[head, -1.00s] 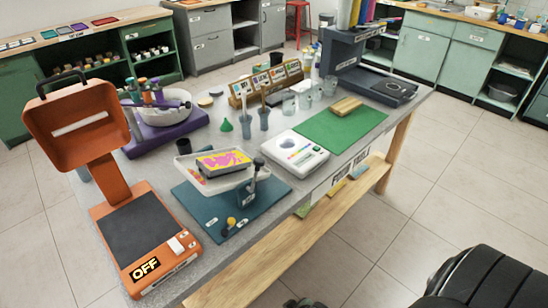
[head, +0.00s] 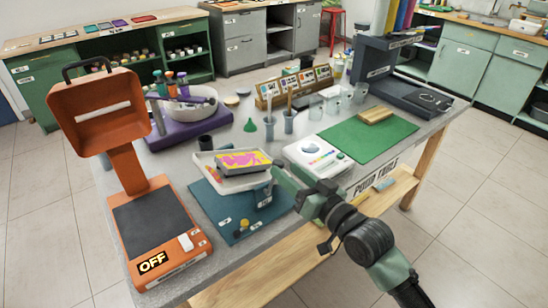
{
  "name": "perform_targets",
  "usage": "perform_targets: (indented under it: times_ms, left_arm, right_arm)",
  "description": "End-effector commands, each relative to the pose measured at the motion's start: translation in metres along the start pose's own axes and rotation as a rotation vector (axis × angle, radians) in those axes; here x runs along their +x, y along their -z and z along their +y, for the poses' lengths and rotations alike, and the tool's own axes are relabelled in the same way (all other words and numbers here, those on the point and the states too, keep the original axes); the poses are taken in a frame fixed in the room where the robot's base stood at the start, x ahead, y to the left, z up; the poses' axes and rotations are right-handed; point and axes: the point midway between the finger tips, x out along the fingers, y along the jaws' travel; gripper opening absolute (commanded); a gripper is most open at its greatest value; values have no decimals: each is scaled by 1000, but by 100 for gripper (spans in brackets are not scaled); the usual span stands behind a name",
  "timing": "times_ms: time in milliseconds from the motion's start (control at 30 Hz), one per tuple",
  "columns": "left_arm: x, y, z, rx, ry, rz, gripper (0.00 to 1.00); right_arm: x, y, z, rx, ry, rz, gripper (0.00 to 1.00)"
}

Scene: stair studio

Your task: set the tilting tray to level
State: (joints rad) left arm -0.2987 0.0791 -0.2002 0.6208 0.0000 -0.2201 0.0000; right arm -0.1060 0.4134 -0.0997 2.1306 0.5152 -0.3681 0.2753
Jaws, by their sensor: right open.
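The tilting tray (head: 203,161) is pale and stands on a teal base (head: 215,209). A block with a pink and yellow top (head: 243,161) lies in it. The tray looks a little tilted, but I cannot tell exactly how much. At the base's right side is a blue-grey post (head: 263,195); its dark-knobbed lever is now hidden by my gripper. My right gripper (head: 280,177), green, is open at the tray's right end, close to that post. I cannot tell whether it touches it. My left gripper is not in view.
An orange lamp-like device (head: 152,232) marked OFF stands left. A purple stand with a white bowl (head: 190,107) is behind. A white device (head: 315,155) and green mat (head: 365,140) lie right.

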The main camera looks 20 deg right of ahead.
Motion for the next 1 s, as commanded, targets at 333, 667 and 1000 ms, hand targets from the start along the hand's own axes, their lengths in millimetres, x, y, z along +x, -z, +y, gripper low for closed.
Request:
perform_targets:
  times_ms: [333,667,1000]
  left_arm:
    - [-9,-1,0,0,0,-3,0]
    - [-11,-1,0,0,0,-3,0]
    - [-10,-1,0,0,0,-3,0]
  right_arm:
    - [53,2,-1,1,-1,2,47]
    - [74,-1,0,0,-2,-1,47]
    - [74,-1,0,0,-2,-1,3]
